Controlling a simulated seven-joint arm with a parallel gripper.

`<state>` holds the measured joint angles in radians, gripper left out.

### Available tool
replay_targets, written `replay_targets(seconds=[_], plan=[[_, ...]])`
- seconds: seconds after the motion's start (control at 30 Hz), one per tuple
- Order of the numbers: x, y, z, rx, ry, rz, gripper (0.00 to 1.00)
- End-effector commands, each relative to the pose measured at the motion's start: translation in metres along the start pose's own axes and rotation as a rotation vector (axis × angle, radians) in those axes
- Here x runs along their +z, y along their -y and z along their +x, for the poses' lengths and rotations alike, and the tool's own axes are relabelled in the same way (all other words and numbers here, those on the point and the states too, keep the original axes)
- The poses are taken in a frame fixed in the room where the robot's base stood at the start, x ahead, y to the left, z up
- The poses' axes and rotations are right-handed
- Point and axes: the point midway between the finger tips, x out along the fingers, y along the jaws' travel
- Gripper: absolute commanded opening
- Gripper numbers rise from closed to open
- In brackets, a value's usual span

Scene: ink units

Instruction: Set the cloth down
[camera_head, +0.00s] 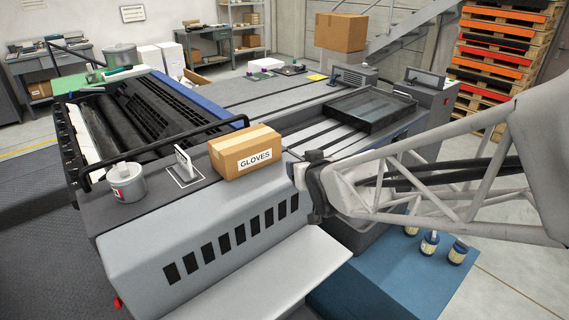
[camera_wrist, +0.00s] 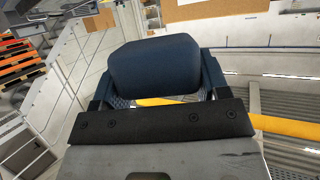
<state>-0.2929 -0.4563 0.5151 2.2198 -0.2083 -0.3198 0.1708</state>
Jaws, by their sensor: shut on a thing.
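In the wrist view my gripper (camera_wrist: 157,80) has its two dark fingers on either side of a dark blue, rounded, folded-looking thing (camera_wrist: 155,62), which appears to be the cloth. My gripper is shut on it, and it stands out beyond the black bar of the gripper. In the head view the wrist end of my arm is over the press's front right, just right of the box marked GLOVES. The fingers and the cloth cannot be made out clearly there.
The GLOVES box (camera_head: 246,152), a metal can (camera_head: 126,183) and a small white stand (camera_head: 186,165) stand on the press's near ledge. A black tray (camera_head: 368,110) lies farther right. Several bottles (camera_head: 429,243) stand on a blue step (camera_head: 375,285) below. The light front shelf (camera_head: 255,290) is bare.

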Motion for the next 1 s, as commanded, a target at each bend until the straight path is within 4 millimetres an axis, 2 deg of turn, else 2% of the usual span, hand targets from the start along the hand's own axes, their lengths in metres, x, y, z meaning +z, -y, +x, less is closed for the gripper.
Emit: replay_targets(seconds=[0.2, 0.5, 0.8, 1.0], plan=[[0.024, 0.03, -0.04, -0.083, 0.0, -0.035, 0.42], [0.062, 0.065, -0.09, -0.19, -0.001, -0.08, 0.42], [0.104, 0.09, -0.134, -0.284, 0.0, -0.118, 0.42], [0.127, 0.102, -0.156, -0.332, 0.0, -0.139, 0.42]])
